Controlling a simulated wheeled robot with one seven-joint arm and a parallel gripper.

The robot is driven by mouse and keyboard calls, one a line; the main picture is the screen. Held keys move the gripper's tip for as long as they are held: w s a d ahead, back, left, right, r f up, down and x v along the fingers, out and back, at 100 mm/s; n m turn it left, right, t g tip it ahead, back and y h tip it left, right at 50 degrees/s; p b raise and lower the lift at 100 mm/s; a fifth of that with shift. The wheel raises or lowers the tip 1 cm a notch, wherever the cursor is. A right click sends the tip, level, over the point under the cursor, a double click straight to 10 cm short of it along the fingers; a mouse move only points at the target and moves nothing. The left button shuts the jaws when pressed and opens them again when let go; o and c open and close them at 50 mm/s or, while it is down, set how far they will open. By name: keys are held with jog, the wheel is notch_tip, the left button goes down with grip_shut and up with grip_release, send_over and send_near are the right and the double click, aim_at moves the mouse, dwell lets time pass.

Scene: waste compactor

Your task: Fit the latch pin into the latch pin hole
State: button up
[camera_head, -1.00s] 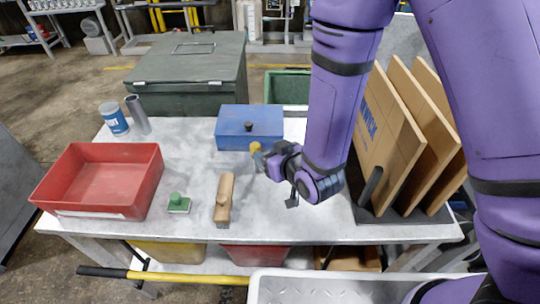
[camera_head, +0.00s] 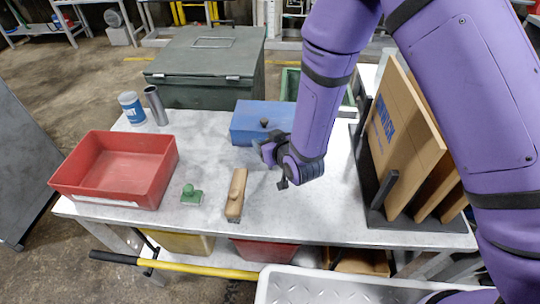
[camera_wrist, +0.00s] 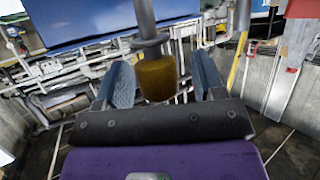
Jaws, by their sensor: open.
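The likely latch pin (camera_wrist: 157,78) has a yellow handle, a grey collar and a grey shaft in the wrist view. The shaft runs up out of the frame, so its far end is hidden. My gripper (camera_wrist: 160,62) is open, with one finger on each side of the yellow handle and a visible gap on both sides. In the head view my gripper (camera_head: 264,150) is at the front right of a blue box (camera_head: 250,118) with a black knob; the pin is hidden there. I cannot make out the latch pin hole in either view.
The grey table (camera_head: 205,150) holds a red bin (camera_head: 115,190), a green-knobbed block (camera_head: 191,196), a wooden-handled tool (camera_head: 236,195), a paint can (camera_head: 131,108) and a grey tube (camera_head: 156,106). Cardboard panels (camera_head: 398,150) stand in a rack at right.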

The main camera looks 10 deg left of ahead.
jog(key=shift+w+a+f, duration=0.2)
jog(key=shift+w+a, duration=0.05)
jog(key=shift+w, duration=0.05)
jog(key=c, duration=1.1)
jog(key=shift+r, duration=0.1)
